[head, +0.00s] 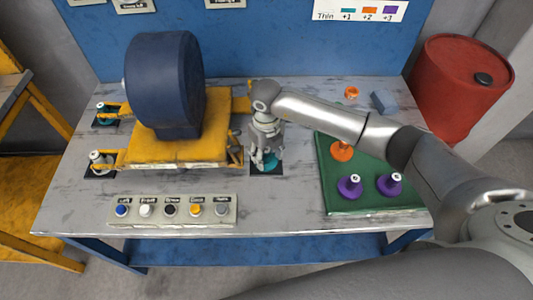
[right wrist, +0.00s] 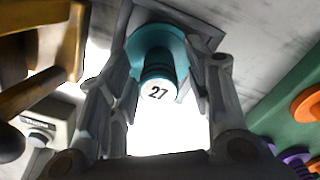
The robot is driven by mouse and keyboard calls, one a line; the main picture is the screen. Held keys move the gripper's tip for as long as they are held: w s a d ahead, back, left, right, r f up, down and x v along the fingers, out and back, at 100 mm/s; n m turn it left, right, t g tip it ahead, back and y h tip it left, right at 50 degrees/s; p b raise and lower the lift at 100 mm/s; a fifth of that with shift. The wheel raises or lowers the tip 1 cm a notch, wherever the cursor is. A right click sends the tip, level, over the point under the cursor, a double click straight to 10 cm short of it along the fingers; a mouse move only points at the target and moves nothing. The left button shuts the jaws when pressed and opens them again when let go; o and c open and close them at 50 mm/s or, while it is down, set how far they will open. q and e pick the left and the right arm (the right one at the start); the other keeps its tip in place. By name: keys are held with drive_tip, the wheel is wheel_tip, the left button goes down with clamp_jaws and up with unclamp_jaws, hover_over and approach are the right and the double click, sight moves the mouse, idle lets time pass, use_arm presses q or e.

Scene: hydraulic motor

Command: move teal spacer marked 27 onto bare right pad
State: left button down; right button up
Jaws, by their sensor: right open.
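The teal spacer marked 27 (right wrist: 158,75) stands between the fingers of my right gripper (right wrist: 165,100) in the right wrist view, its numbered end facing the camera. The fingers are open, one on each side of it. In the head view the spacer's teal base (head: 271,161) shows under my right gripper (head: 264,158). It is on a dark square pad (head: 266,173) right of the yellow motor base (head: 165,152), and the pad also shows in the right wrist view (right wrist: 206,22). Whether the spacer touches the pad is hard to tell. My left gripper is out of view.
A blue motor (head: 165,80) sits on the yellow base. Two more dark pads with spacers are at its left, one teal (head: 105,118). A green mat (head: 375,203) holds orange and purple spacers. A button panel (head: 172,210) lies in front. A red barrel (head: 455,85) stands right.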

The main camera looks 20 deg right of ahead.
sight(266, 150)
wheel_tip(266, 150, up, 12)
drive_tip(key=shift+f+b, duration=0.15)
drive_tip(key=shift+b, duration=0.5)
